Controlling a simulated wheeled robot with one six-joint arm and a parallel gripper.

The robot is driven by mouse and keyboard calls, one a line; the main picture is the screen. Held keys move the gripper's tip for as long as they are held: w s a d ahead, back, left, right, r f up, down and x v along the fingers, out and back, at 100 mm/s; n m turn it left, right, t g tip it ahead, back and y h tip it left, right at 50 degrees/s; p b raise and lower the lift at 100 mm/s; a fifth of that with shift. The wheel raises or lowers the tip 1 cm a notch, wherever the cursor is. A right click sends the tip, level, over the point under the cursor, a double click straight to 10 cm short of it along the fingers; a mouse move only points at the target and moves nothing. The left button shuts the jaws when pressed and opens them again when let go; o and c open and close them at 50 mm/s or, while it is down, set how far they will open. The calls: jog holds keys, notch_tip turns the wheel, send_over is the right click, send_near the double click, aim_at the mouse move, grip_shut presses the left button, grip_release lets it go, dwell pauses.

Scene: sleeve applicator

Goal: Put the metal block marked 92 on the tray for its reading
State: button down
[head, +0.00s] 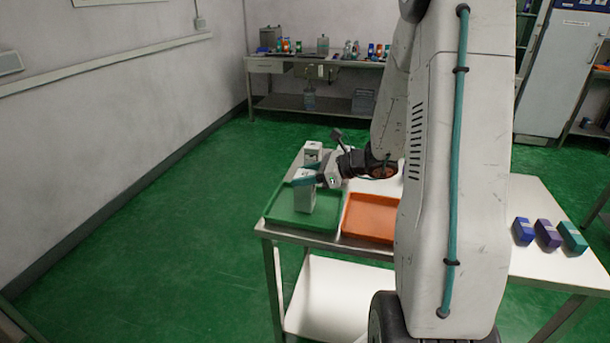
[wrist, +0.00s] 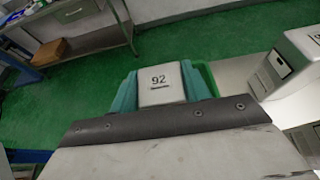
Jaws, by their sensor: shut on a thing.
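The metal block marked 92 (wrist: 160,84) is between the two teal fingers of my gripper (wrist: 159,90), with its number facing up in the wrist view. In the head view the pale block (head: 304,200) is upright at the green tray (head: 283,222), and my gripper (head: 305,180) is shut on its upper part. I cannot tell whether the block's base touches the tray floor. Another pale block (head: 313,150) stands just behind the green tray. An orange tray (head: 369,226) lies to the right, partly hidden by my arm.
Blue, purple and teal blocks (head: 547,234) stand at the right of the white table (head: 537,196). In the wrist view a pale block with a dark-framed panel (wrist: 292,58) is close on the right. A bench (head: 272,66) with containers stands against the back wall.

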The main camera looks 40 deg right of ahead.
jog(key=c, duration=0.7)
grip_release()
jog(key=shift+f, duration=0.1)
